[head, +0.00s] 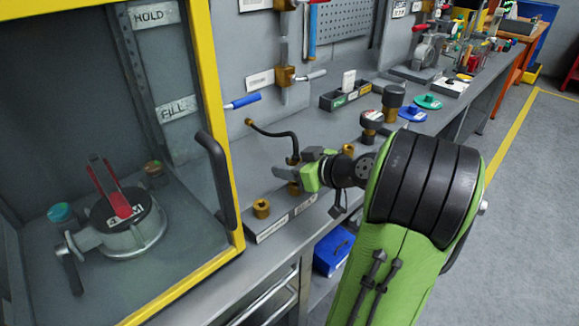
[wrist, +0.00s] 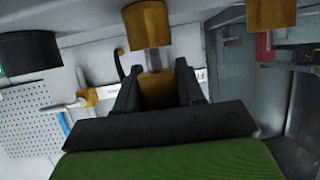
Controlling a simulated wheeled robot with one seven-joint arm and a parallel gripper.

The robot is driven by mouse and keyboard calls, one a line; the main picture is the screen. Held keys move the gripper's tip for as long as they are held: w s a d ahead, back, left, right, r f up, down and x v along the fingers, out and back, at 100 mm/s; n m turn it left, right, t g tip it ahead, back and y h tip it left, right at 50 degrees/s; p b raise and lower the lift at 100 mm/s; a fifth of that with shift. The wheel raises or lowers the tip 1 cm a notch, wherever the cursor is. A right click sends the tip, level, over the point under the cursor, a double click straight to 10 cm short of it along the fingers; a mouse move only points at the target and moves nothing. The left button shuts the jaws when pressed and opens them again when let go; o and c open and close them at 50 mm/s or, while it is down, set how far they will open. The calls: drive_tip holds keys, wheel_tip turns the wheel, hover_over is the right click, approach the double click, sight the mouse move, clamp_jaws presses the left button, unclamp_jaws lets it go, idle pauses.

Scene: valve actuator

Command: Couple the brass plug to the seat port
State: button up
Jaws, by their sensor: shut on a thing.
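My gripper (head: 286,173) is over the grey port block (head: 270,225) at the bench front. In the wrist view my gripper (wrist: 158,88) has its dark fingers shut on the brass plug (wrist: 158,91). A pale metal stem shows between the plug and a brass port (wrist: 147,22), in line with it. I cannot tell whether the stem touches or enters that port. In the head view this port (head: 295,188) is partly hidden by my gripper. Another brass port (head: 262,208) stands to its left on the block.
Dark-topped brass fittings (head: 371,124) and a small divided tray (head: 345,95) are behind. A blue box (head: 333,252) is below.

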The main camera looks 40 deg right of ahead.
drive_tip(key=shift+f+b, duration=0.45)
drive_tip(key=shift+f, duration=0.4)
drive_tip(key=o, duration=1.2)
drive_tip(key=p+v, duration=0.6)
drive_tip(key=v, duration=0.9)
drive_tip(key=shift+s, duration=0.45)
